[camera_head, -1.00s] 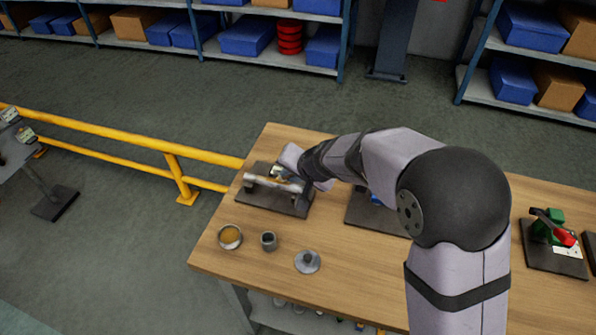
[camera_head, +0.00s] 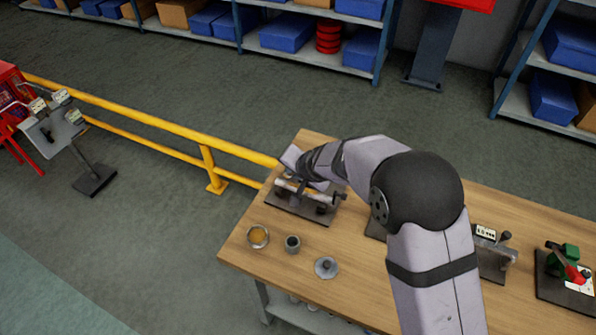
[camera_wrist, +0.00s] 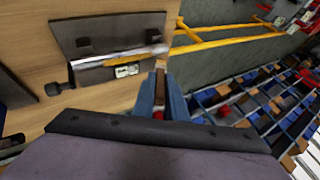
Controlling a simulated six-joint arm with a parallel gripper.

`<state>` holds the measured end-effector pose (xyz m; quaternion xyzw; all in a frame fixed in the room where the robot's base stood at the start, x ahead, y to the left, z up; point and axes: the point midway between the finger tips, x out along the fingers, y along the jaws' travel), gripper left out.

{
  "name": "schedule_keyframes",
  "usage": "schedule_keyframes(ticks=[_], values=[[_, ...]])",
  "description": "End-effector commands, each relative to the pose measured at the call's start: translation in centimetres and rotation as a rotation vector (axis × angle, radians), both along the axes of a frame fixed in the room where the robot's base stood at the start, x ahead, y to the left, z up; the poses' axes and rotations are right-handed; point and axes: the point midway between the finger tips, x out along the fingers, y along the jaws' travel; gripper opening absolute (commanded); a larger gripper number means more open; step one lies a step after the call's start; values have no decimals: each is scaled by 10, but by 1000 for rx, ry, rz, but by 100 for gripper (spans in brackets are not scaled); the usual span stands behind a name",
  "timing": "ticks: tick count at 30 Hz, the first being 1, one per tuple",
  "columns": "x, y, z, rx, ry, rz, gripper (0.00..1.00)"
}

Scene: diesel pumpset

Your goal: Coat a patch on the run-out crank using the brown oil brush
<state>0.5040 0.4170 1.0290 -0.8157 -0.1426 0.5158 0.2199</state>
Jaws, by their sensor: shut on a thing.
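The run-out crank (camera_head: 318,194) is a pale metal shaft on two dark supports, on a dark plate at the bench's far left corner. In the wrist view the crank (camera_wrist: 118,58) lies across the plate, with a small labelled dial beside it. My gripper (camera_wrist: 161,84) is shut on the brown oil brush (camera_wrist: 160,80), of which only a narrow brown part shows between the fingers. I cannot tell whether the bristles touch the shaft.
Other fixtures stand to the right. A yellow rail (camera_head: 150,120) runs left of the bench.

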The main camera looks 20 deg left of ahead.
Motion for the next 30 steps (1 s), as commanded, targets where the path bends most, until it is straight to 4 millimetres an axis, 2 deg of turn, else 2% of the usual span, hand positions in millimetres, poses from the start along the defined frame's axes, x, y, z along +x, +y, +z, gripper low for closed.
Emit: schedule_keyframes(ticks=[1, 18, 30], values=[[0, 0, 8, 0, 2, 0, 0], [0, 0, 58, 1, 3, -1, 0], [0, 0, 59, 1, 3, -1, 0]])
